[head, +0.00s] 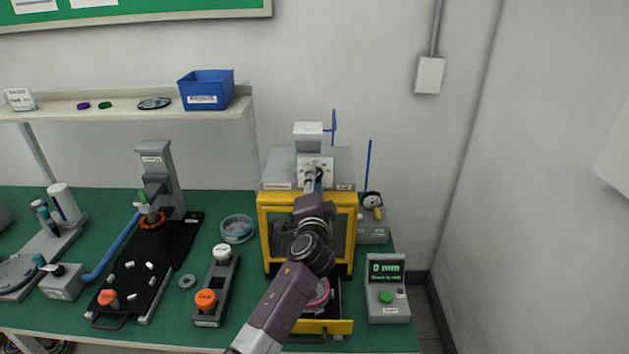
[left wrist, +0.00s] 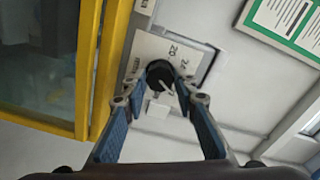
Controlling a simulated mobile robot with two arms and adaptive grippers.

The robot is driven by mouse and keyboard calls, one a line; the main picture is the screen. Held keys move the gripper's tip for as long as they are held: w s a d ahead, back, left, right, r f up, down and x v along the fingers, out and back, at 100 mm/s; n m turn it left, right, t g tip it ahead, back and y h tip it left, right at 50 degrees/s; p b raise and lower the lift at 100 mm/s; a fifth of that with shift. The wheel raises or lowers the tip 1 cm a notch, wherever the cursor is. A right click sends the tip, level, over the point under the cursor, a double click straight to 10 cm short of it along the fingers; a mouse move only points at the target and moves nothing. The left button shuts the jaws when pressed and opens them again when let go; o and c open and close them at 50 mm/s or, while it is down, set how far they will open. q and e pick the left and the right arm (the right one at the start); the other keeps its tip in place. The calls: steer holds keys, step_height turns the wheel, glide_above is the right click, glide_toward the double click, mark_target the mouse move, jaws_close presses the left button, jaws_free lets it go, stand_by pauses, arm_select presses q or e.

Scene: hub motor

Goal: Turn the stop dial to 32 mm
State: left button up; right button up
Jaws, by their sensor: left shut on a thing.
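The stop dial (left wrist: 160,76) is a small black knob with a pale pointer mark, in front of a white scale plate (left wrist: 168,48) with numbers; 20 and 24 can be made out. In the head view the plate (head: 315,164) sits on top of the yellow-framed press, and the dial is mostly hidden by my gripper. My left gripper (head: 315,184) is at the plate. In the left wrist view its blue-padded fingers (left wrist: 160,92) are shut on the dial, one on each side. The pointer's exact reading is too small to tell. My right gripper is not in view.
The yellow-framed press (head: 264,235) has a grey top and a pulled-out front drawer (head: 340,327) holding a pink ring. A grey readout box (head: 388,305) showing 0 mm and a gauge stand (head: 372,235) are to its right. Other fixtures fill the green table's left.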

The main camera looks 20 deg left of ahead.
arm_select(q)
steer(key=shift+r+m, duration=0.15)
steer(key=shift+m, duration=0.45)
steer(key=o, duration=1.2)
steer(key=shift+w, duration=0.1)
steer(key=shift+c, duration=0.2)
steer(key=v, duration=1.2)
